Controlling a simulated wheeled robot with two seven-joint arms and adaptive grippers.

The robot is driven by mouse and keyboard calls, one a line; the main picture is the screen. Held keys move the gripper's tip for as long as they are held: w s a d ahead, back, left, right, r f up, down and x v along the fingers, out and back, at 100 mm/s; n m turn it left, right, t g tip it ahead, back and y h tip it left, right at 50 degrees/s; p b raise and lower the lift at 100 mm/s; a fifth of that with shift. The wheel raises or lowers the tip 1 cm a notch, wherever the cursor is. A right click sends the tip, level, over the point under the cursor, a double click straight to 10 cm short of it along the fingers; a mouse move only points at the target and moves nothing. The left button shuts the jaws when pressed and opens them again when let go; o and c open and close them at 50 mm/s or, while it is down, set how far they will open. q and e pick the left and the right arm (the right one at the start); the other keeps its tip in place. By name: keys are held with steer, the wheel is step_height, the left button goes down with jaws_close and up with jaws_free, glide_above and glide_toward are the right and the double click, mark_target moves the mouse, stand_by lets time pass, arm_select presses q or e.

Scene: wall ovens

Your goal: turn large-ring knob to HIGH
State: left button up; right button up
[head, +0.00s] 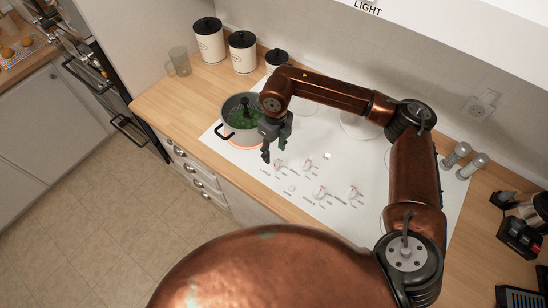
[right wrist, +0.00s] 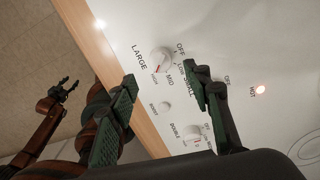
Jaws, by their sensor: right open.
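The large-ring knob (right wrist: 161,60) is a round white knob beside the word LARGE in the right wrist view. Its red mark points down and left, towards a small label that looks like HIGH, next to MID. In the head view this knob (head: 280,165) sits at the front left of the white cooktop (head: 330,215). My right gripper (head: 274,152) is open just by it. In the right wrist view the knob shows beyond the gap between the right gripper's fingers (right wrist: 161,77), and no contact is visible. My left gripper (right wrist: 66,90) shows small at the left; its opening is unclear.
A pot (head: 238,133) with green food stands on an orange-glowing ring beside my right gripper. Other knobs (head: 319,192) are close by. A red light (right wrist: 260,90) by HOT is lit. Canisters (head: 242,50) stand behind, shakers (head: 458,153) at the right.

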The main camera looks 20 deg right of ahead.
mark_target(274, 163)
step_height(274, 163, up, 5)
steer(key=shift+d+f, duration=0.1)
stand_by(0.4)
steer(key=f, duration=1.2)
steer(key=shift+a, duration=0.2)
